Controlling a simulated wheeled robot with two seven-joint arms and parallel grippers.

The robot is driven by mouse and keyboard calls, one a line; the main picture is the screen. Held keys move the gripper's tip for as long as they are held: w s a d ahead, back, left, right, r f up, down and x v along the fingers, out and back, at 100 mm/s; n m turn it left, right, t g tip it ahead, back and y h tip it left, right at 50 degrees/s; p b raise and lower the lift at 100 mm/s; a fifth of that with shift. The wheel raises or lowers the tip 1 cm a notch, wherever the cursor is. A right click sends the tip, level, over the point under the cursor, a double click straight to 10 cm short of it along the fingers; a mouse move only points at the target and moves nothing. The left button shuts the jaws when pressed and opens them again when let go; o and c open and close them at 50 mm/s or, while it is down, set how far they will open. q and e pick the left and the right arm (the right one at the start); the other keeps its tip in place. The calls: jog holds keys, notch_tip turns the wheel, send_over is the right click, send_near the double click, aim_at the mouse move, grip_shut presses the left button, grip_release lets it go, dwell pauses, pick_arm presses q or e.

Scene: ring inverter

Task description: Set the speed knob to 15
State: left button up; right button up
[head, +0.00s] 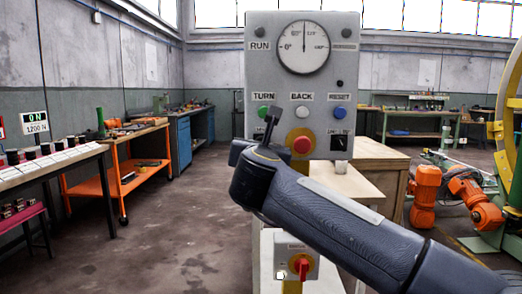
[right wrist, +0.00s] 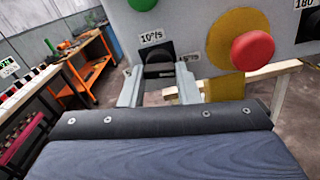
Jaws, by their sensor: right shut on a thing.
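A grey control panel (head: 258,80) stands in front of me. The speed knob (right wrist: 158,56) is a black knob under a small label (right wrist: 152,37) that seems to read 10°/s. In the right wrist view my right gripper (right wrist: 161,76) has one finger on each side of the knob and is shut on it. The knob's pointer setting cannot be read. In the head view the right gripper (head: 270,122) is at the panel's lower left and hides this knob. My left gripper is not in view.
A red mushroom button on a yellow plate (head: 301,143) sits just right of the gripper, also in the right wrist view (right wrist: 252,50). Green, white and blue buttons (head: 302,112) lie above. Another black knob (head: 340,143) is at the lower right. A dial gauge (head: 303,47) tops the panel.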

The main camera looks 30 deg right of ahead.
jog(key=shift+f, duration=0.1)
jog(key=o, duration=1)
jog(key=p+v, duration=0.1)
jog(key=v, duration=0.6)
jog(key=shift+s+a, duration=0.2)
jog(key=shift+s, duration=0.15)
